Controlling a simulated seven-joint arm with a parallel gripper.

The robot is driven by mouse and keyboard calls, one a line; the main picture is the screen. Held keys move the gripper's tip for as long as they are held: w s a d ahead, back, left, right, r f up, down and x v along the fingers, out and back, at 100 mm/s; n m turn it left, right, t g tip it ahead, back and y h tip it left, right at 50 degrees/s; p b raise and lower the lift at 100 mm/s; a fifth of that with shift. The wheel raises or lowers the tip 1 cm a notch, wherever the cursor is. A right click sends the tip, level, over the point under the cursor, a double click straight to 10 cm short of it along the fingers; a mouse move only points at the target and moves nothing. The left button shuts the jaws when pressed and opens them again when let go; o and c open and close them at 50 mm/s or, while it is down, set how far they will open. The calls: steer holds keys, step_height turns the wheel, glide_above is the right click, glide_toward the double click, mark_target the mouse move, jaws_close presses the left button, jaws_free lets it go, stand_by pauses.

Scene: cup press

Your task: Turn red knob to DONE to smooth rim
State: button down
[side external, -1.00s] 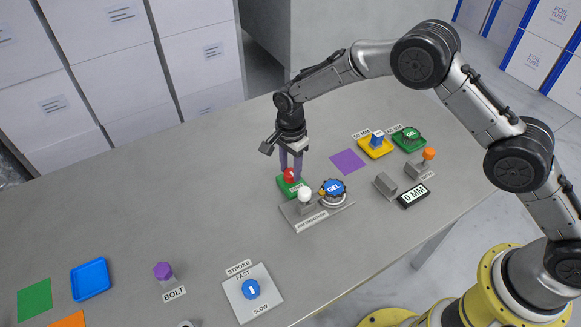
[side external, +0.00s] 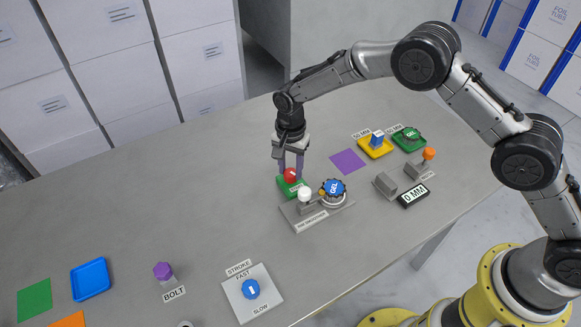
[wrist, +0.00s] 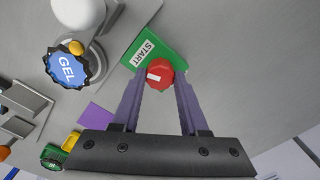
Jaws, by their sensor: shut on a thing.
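The red knob (side external: 290,175) sits on a green plate (side external: 283,187) near the middle of the table. In the wrist view the red knob (wrist: 163,68) lies between my fingertips, with a white mark on its top. The green plate (wrist: 172,47) there carries a white START label (wrist: 143,53); no DONE label can be made out. My gripper (side external: 291,171) points down and is shut on the knob, its purple fingers one on each side. The fingertips (wrist: 159,80) touch the knob.
A grey fixture with a white-topped lever (side external: 305,195) and a blue GEL dial (side external: 333,190) stands close beside the plate.

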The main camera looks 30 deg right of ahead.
steer(key=n, duration=0.4)
steer(key=shift+n, duration=0.3)
steer(key=n, duration=0.3)
steer(key=shift+n, duration=0.4)
steer(key=n, duration=0.3)
steer(key=shift+n, duration=0.3)
steer(key=n, duration=0.3)
steer(key=shift+n, duration=0.3)
steer(key=n, duration=0.3)
steer(key=shift+n, duration=0.3)
steer(key=n, duration=0.4)
steer(key=shift+n, duration=0.3)
steer(key=n, duration=0.3)
steer(key=shift+n, duration=2.4)
